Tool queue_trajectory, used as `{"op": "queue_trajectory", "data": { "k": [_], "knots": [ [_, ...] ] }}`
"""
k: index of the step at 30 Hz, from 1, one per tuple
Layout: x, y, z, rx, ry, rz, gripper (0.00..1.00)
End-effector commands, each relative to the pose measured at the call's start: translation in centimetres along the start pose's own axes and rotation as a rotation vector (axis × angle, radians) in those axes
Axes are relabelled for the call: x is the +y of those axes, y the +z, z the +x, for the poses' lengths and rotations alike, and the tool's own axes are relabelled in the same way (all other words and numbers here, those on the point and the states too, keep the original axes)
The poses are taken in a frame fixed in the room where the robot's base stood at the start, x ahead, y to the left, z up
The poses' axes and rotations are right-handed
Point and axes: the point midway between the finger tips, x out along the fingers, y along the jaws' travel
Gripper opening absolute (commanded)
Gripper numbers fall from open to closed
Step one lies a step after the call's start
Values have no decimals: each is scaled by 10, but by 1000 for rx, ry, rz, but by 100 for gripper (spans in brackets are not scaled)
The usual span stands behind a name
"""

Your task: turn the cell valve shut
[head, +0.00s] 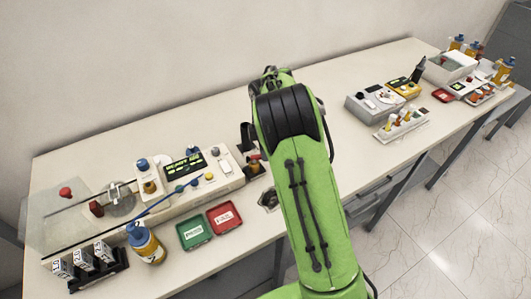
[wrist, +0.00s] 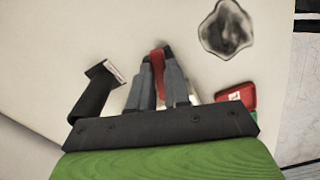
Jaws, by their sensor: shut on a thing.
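In the wrist view my gripper (wrist: 157,58) points down at the bench, with its two grey fingers closed on a narrow red handle (wrist: 158,72). The handle appears to be the cell valve's lever; the valve body under it is hidden by the fingers. In the head view my green arm covers most of the gripper and this spot, just right of the analyser (head: 185,170) with the lit display. How far the valve is turned cannot be told.
A black part with a pale end (wrist: 92,95) stands close left of the fingers. A dark drain basin (wrist: 228,30) lies to the right, beside the red tray (head: 224,216) and green tray (head: 194,232). An amber bottle (head: 146,245) stands in front. The bench's middle back is clear.

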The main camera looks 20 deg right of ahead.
Motion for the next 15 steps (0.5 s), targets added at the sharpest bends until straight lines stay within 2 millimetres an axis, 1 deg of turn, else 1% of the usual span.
{"op": "queue_trajectory", "data": {
  "k": [6, 15],
  "knots": [
    [7, 0, 0, 0, 4, -160, 0],
    [11, -1, 0, 0, 3, -292, 0]
  ]
}}
